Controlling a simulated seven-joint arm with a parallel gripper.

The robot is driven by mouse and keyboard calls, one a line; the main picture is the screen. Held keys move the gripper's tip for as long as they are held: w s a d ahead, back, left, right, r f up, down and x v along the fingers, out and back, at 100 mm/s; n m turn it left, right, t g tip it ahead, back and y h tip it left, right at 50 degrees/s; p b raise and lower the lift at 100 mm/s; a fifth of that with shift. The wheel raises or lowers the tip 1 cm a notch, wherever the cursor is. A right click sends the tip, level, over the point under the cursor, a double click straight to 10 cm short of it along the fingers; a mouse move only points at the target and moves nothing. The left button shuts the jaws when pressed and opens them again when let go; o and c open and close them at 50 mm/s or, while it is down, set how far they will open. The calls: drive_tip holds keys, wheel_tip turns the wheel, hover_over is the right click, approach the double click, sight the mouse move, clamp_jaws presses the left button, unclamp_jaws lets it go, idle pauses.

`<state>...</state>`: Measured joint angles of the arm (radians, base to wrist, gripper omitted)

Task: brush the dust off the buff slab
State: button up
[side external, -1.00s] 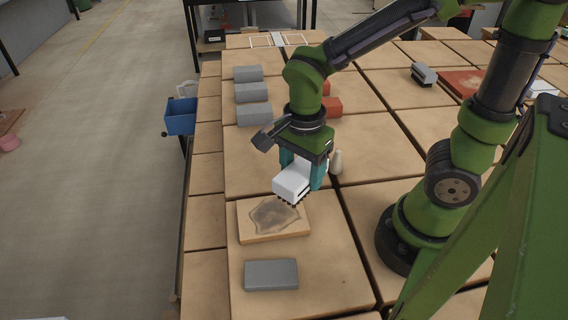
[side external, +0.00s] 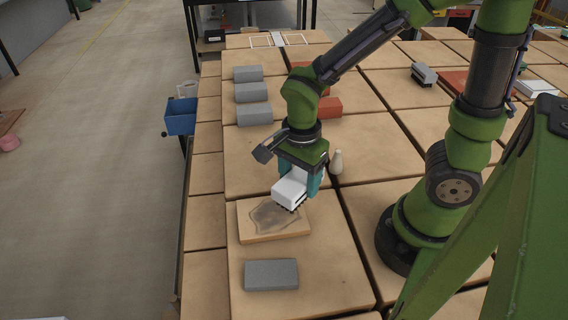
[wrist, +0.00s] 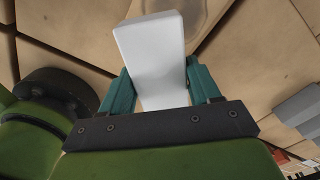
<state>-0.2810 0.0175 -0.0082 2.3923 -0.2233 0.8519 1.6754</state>
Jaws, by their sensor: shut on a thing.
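The buff slab (side external: 254,236) lies flat on the tiled table, with a grey-brown dust patch (side external: 275,216) on its top. My gripper (side external: 302,183) is shut on a white brush (side external: 288,190) with dark bristles pointing down. The brush is over the slab's far right part; I cannot tell whether the bristles touch it. In the wrist view, the white brush (wrist: 153,55) sits between the two teal fingers, and part of the dust patch (wrist: 188,12) shows at the top.
A grey brick (side external: 271,275) lies in front of the slab. Several grey bricks (side external: 252,92) and red bricks (side external: 327,108) stand farther back. A small pale bottle (side external: 336,162) stands right of my gripper. A blue bin (side external: 181,117) hangs at the table's left edge. Another dark-bristled brush (side external: 423,75) lies at the back right.

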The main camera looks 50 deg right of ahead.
sight(300, 198)
drive_tip(key=shift+f, duration=0.85)
wheel_tip(300, 198, down, 3)
drive_tip(key=shift+a+r, duration=0.1)
drive_tip(key=shift+w+a+r, duration=0.15)
drive_tip(key=shift+w+a, duration=0.2)
drive_tip(key=shift+w, duration=0.05)
drive_tip(key=shift+c, duration=0.4)
drive_tip(key=shift+w+a, duration=3.75)
drive_tip(key=shift+a, duration=0.15)
drive_tip(key=shift+s+d, duration=3.95)
drive_tip(key=shift+d, duration=0.25)
drive_tip(key=shift+s+d, duration=0.2)
drive_tip(key=shift+s, duration=0.1)
drive_tip(key=shift+s+a, duration=0.5)
drive_tip(key=shift+a, duration=0.15)
drive_tip(key=shift+w+a, duration=4.2)
drive_tip(key=shift+a, duration=0.15)
drive_tip(key=shift+s+d, duration=2.1)
drive_tip(key=shift+d, duration=0.15)
drive_tip(key=shift+s+d, duration=2.05)
drive_tip(key=shift+d, duration=0.15)
drive_tip(key=shift+r, duration=4.05)
